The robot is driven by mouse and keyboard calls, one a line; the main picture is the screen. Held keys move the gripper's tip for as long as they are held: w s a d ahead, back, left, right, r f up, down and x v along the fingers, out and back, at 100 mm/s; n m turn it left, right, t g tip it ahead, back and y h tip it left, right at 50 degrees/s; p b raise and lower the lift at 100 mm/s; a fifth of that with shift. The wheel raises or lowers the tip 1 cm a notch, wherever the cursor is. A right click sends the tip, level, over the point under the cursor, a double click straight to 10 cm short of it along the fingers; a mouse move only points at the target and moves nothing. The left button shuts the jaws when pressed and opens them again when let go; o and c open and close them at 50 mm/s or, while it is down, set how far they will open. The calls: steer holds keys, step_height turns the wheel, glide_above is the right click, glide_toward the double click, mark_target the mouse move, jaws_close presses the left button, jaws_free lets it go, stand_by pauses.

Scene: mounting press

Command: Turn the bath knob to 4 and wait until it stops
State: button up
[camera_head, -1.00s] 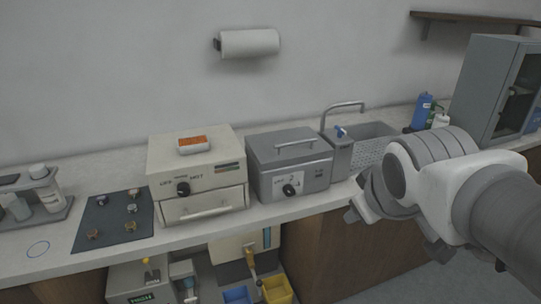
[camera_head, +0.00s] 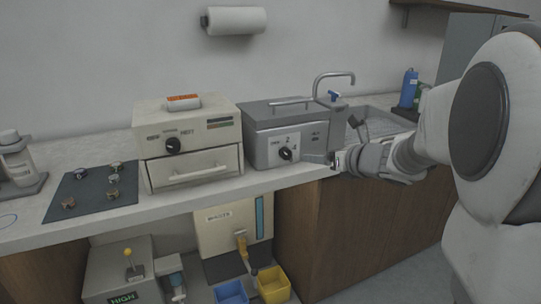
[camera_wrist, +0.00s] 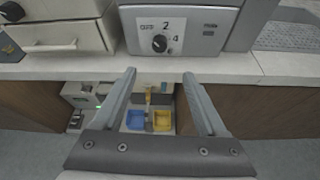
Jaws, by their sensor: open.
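The bath is a grey lidded box (camera_head: 262,124) on the counter, with a black knob (camera_head: 286,154) on its pale front dial plate. The knob also shows in the wrist view (camera_wrist: 159,43), with OFF, 2 and 4 marked around it; its exact setting is too small to read surely. My gripper (camera_head: 338,160) is at the counter's front edge, right of the knob in the head view. In the wrist view my gripper (camera_wrist: 158,80) has its fingers spread, with nothing between them, pointing toward the bath front and apart from the knob.
A cream oven-like box (camera_head: 188,150) with its own black knob stands left of the bath. A sink (camera_head: 380,124) with a tap is to the right. Below the counter are a blue bin (camera_head: 231,291) and a yellow bin (camera_head: 273,285). Open space lies before the counter.

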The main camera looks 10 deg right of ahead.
mark_target(288, 154)
steer(key=b+x, duration=0.2)
steer(key=x, duration=1.5)
steer(key=shift+w+a+f+b, duration=0.1)
steer(key=shift+w+b, duration=0.05)
steer(key=shift+b, duration=0.2)
jaws_close()
